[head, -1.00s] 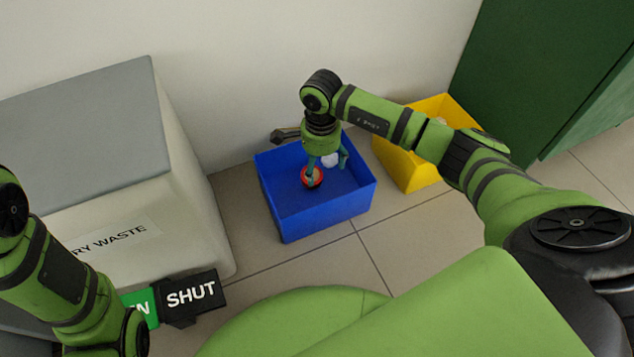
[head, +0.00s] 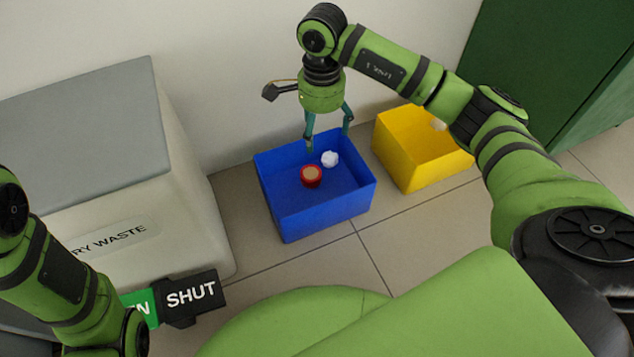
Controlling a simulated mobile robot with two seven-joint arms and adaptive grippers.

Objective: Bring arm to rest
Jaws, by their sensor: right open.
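My right gripper (head: 328,137) is open and empty, pointing down above the back part of the blue bin (head: 325,213). Its two teal fingers are spread. A red round item with a tan top (head: 311,175) lies in the blue bin, apart from the fingers. A white crumpled item (head: 330,159) lies beside it, behind and to the right. My left arm comes in at the lower left, but its gripper is not visible.
A yellow bin (head: 408,164) with a pale item in it stands right of the blue bin. A bin with a grey lid (head: 85,125) stands at the left. A SHUT sign (head: 190,294) is in front of it. A green cabinet (head: 540,75) is at the right.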

